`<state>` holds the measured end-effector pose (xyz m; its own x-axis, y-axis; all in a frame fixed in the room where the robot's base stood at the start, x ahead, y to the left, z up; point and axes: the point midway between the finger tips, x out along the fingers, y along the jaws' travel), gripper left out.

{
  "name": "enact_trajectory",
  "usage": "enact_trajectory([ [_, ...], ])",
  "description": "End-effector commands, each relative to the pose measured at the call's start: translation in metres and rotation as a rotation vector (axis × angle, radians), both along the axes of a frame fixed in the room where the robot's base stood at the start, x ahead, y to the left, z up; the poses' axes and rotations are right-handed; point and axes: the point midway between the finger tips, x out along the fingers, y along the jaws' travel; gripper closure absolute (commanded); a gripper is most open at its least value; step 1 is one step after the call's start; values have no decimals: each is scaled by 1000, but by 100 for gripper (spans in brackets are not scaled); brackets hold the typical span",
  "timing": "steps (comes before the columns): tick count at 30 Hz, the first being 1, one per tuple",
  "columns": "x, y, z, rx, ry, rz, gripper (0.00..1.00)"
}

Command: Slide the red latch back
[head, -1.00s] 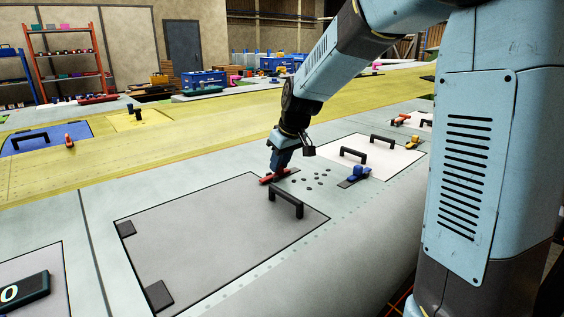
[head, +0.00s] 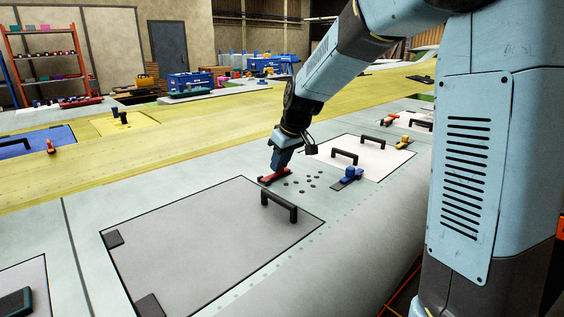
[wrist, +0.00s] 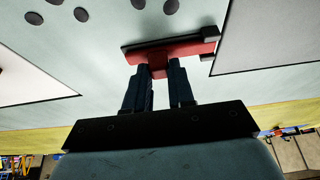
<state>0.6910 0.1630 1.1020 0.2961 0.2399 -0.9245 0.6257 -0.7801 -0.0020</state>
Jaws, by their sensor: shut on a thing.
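The red latch (head: 274,177) sits on the pale grey-green wing skin beside the edge of the large grey panel (head: 205,235). My gripper (head: 277,169) points down onto it. In the wrist view the red latch (wrist: 185,50) lies along a dark base strip (wrist: 150,42), and its short knob is between the two fingertips of my gripper (wrist: 158,74). The jaws are shut on that knob. The latch's right end is close to the grey panel's edge (wrist: 222,50); I cannot tell if it still overlaps it.
A black handle (head: 279,203) stands on the grey panel near the latch. Several dark holes (head: 300,183) and a blue latch (head: 348,178) lie to the right. A white panel (head: 365,157) with black handles and a yellow latch (head: 404,142) is beyond.

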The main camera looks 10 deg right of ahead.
Motion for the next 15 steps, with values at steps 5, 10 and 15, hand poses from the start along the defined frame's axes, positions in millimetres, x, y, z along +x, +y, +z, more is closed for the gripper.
enact_trajectory([
  [5,3,-6,1,-4,-7,-8,64],
  [10,2,-4,1,-3,-5,-5,51],
  [15,1,-2,1,-2,-4,-4,51],
])
